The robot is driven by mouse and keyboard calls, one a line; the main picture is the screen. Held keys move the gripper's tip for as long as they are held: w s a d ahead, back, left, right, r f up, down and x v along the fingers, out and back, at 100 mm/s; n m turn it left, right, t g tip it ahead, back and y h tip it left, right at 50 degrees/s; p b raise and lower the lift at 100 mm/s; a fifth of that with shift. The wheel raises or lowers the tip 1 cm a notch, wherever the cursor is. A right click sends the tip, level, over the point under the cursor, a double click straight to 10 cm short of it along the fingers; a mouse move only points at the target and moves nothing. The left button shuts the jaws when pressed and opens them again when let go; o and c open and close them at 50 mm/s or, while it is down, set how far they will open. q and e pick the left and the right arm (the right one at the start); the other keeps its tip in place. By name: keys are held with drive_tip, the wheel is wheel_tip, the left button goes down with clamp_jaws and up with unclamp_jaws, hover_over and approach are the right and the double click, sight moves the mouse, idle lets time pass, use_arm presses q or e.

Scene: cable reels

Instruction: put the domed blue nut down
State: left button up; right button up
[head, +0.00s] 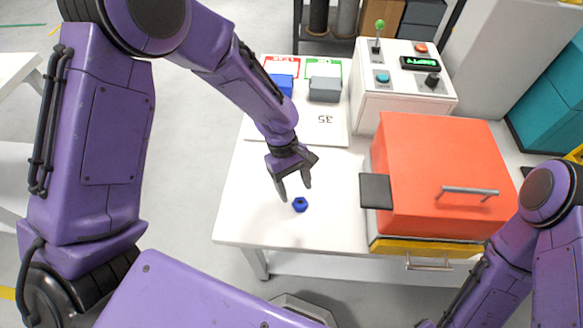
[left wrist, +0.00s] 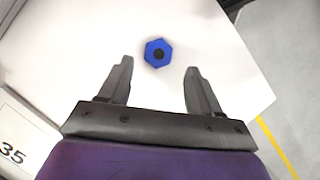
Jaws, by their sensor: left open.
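The blue nut (head: 300,204) lies on the white table (head: 245,205) near its front left part. In the left wrist view the nut (left wrist: 158,53) is a blue hexagon with a dark round centre, lying just beyond the fingertips. My left gripper (head: 294,192) is open and empty, above and just behind the nut, with a gap between its fingers; it also shows in the left wrist view (left wrist: 158,72). The fingers do not touch the nut. My right arm is at the lower right, and its gripper is not visible.
A red-orange box (head: 435,165) with a handle and a dark side block (head: 376,191) stands right of the nut. A control box (head: 405,85) stands behind it. The table around the nut is clear.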

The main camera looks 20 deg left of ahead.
use_arm(q)
drive_tip(key=v, duration=0.8)
drive_tip(key=shift+d, duration=0.15)
